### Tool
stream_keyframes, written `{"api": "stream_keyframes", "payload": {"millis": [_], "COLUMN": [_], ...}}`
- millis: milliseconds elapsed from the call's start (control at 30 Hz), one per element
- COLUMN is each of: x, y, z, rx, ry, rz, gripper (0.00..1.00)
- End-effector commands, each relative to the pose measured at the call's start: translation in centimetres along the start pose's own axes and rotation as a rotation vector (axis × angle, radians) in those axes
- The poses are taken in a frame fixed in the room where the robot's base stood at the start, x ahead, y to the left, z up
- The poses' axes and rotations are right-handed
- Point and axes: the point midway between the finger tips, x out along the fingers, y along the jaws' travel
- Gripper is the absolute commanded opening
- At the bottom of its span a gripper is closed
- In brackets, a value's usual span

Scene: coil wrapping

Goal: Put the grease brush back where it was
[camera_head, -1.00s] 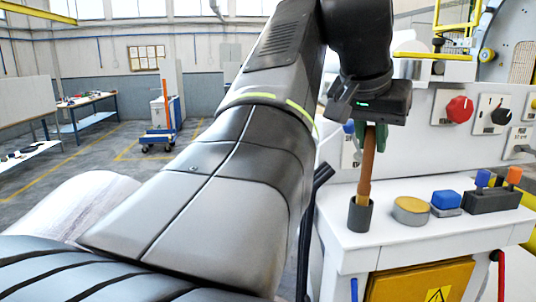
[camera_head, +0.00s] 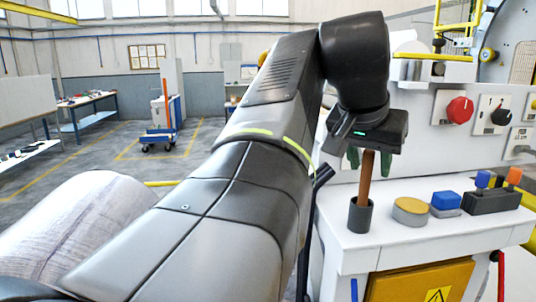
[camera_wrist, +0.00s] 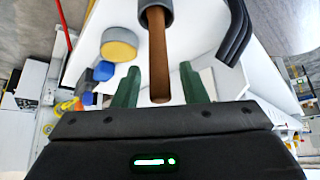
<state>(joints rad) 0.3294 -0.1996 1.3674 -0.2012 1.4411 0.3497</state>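The grease brush (camera_head: 366,183) stands in a dark grey cup (camera_head: 360,216) on the white bench, with its brown handle upright and its lower end hidden in the cup. My gripper (camera_head: 368,163) is above the cup, around the upper part of the handle. In the wrist view, the green fingers (camera_wrist: 159,77) are spread, one on each side of the handle (camera_wrist: 158,60), with a gap on both sides. The cup (camera_wrist: 154,10) shows at the top of that view.
A yellow-topped round tin (camera_head: 410,211), a blue block (camera_head: 446,200) and a dark rack with blue and orange pieces (camera_head: 492,200) stand right of the cup. Behind is a panel with a red knob (camera_head: 460,110). A large wrapped coil (camera_head: 85,225) lies at left.

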Motion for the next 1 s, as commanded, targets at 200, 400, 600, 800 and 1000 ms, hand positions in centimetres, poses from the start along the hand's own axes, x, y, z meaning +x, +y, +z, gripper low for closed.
{"api": "stream_keyframes", "payload": {"millis": [200, 400, 600, 800, 1000], "x": [-0.9, -4.8, -8.9, -11.4, -12.1], "y": [0.0, -0.1, -0.1, -0.1, 0.0], "z": [-0.1, -0.1, -0.1, -0.1, -0.1], "rx": [0.000, -0.002, -0.002, -0.001, 0.000], "ry": [0.002, 0.005, 0.003, 0.001, 0.000], "rz": [-0.001, -0.003, -0.002, -0.001, 0.000], "gripper": [0.39, 0.39, 0.39, 0.39, 0.39]}}
